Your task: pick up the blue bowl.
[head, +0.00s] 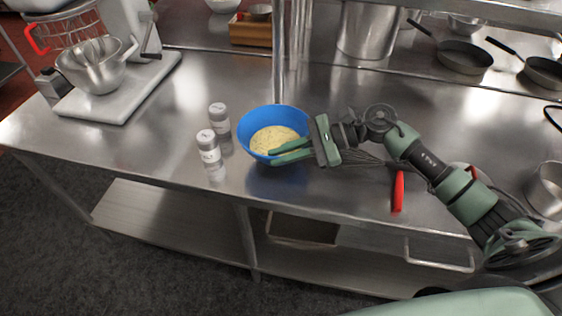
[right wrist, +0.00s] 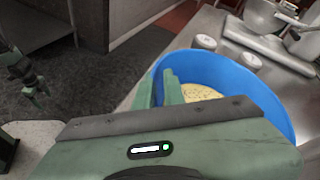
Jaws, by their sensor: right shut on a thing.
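The blue bowl (head: 250,131) is upright at the middle of the steel counter and holds a pale yellow, speckled food (head: 272,138). My right gripper (head: 271,155) reaches it from the right and is shut on its near wall, one finger inside the rim and one outside. In the right wrist view the bowl (right wrist: 245,80) lies beyond the gripper (right wrist: 160,82), whose body hides its near part. I cannot tell whether the bowl's base touches the counter. My left gripper (right wrist: 36,92) seems to show small at the left of the right wrist view; its jaws are unclear.
Two white-capped shakers (head: 208,148) (head: 219,122) stand just left of the bowl. A stand mixer (head: 120,60) is at far left, pans (head: 462,56) at back right. The counter's front is mostly clear.

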